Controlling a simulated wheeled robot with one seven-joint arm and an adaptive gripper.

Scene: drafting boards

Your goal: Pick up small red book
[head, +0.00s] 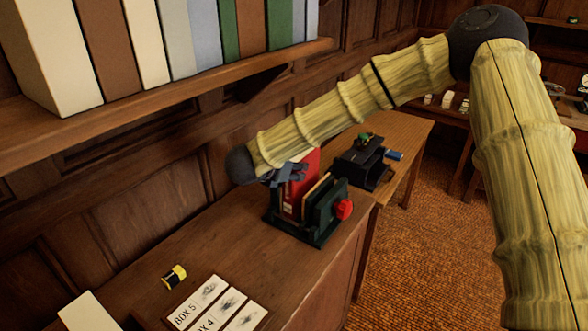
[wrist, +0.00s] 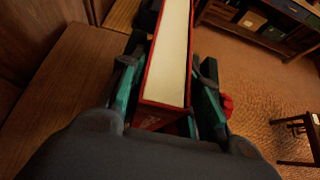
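The small red book (head: 311,167) stands upright in a dark green holder with a red knob (head: 343,209) on the wooden bench. In the wrist view the book (wrist: 166,60) shows its pale page edge and red covers between my two fingers. My gripper (head: 287,174) is at the top of the book in the head view, partly covering it. In the wrist view my gripper (wrist: 168,85) has one teal-padded finger on each side of the book, with narrow gaps that appear to remain between pads and covers. The fingertips' lower contact is hard to see.
A dark device (head: 362,163) stands behind the holder. A shelf of large books (head: 190,40) overhangs the bench on the left. A yellow-black roll (head: 174,276) and labelled box cards (head: 215,305) lie in front. Bare bench (head: 225,235) lies left of the holder.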

